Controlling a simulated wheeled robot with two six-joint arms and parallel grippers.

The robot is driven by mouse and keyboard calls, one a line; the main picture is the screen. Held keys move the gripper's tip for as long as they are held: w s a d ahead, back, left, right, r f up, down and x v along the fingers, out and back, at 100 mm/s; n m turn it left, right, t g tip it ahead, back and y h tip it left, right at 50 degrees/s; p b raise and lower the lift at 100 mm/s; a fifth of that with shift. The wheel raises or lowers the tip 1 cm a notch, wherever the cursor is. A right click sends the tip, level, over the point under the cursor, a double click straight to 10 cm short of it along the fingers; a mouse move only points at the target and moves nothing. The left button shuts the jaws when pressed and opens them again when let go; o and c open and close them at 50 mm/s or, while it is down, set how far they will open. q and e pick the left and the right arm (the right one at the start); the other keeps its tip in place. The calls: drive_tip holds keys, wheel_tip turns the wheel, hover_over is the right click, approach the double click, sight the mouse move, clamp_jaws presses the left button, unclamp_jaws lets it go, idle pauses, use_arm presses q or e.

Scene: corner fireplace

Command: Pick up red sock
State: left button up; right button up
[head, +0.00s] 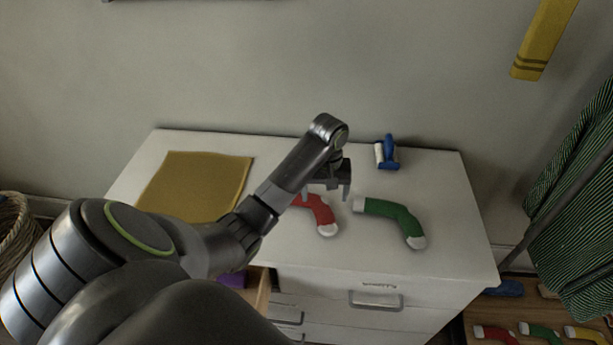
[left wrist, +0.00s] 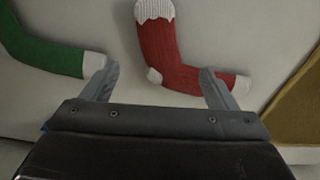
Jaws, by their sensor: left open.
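The red sock (head: 321,212) lies on the white dresser top, partly hidden by my left arm in the head view. In the left wrist view the red sock (left wrist: 165,52) shows its white ribbed cuff, heel and toe. My left gripper (head: 327,191) is open and empty over the sock's far part. In the left wrist view the left gripper (left wrist: 158,82) has one finger overlapping the sock near its toe and the other by the green sock's tip. I cannot tell the height between fingers and sock. My right gripper is out of view.
A green sock (head: 396,217) lies right of the red one. A blue and white object (head: 386,153) stands at the back. A yellow cloth (head: 190,183) lies at left. A drawer (head: 262,292) is open below. Several more socks (head: 541,332) lie low at right.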

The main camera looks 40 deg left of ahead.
sight(323, 209)
use_arm(q)
drive_tip(key=shift+f+b, duration=0.4)
drive_tip(key=shift+f, duration=0.4)
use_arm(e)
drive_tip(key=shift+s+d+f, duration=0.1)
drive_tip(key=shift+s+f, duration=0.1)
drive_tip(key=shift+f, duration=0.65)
use_arm(q)
drive_tip(key=f+b, duration=0.3)
drive_tip(key=shift+w+a+f+b, duration=0.15)
drive_tip(key=shift+a+f+b, duration=0.1)
drive_tip(key=shift+b, duration=0.1)
drive_tip(key=shift+f+p, duration=0.4)
drive_tip(key=shift+f, duration=0.3)
drive_tip(key=c, duration=1)
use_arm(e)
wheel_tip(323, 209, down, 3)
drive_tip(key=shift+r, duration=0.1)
